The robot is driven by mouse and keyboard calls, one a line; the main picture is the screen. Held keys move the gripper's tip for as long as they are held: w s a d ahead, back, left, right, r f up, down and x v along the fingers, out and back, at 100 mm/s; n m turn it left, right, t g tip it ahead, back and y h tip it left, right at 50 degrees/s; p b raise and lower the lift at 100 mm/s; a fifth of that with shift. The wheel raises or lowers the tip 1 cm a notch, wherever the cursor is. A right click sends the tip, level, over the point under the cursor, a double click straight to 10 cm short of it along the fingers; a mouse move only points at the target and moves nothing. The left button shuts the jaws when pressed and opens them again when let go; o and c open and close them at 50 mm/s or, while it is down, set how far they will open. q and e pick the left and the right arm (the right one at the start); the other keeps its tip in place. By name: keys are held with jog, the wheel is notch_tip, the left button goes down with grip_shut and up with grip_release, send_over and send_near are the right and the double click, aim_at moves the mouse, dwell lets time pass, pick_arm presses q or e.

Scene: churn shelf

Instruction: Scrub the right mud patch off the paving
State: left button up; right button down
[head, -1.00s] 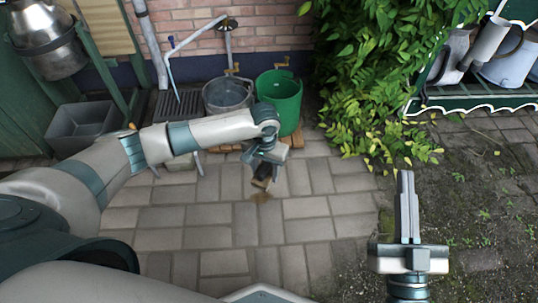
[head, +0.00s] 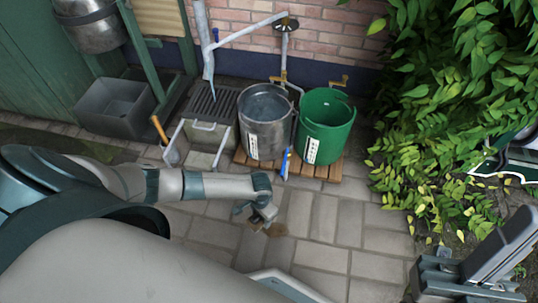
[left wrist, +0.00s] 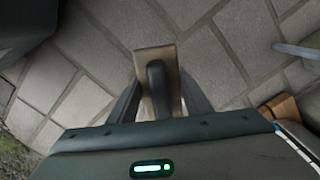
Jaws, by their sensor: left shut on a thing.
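My left gripper (head: 262,214) is low over the paving, left of the picture's middle. In the left wrist view it is shut on a scrubbing brush with a tan block (left wrist: 157,60) and a dark grip. The brush is largely hidden by the gripper in the head view. A brown mud patch (head: 277,230) shows on the paving just beside and below the gripper, partly covered by it. I cannot tell whether the bristles touch the paving. My right gripper (head: 505,245) is at the lower right, its fingers together and empty.
A metal bucket (head: 266,125) and a green bucket (head: 326,125) stand on a wooden pallet (head: 321,169) behind the patch. A grey trough (head: 115,106) is at the left, a leafy bush (head: 450,110) at the right. Paving in front of the pallet is clear.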

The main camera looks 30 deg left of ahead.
pick_arm(q)
jog(key=shift+a+f, duration=0.15)
jog(key=shift+f, duration=0.15)
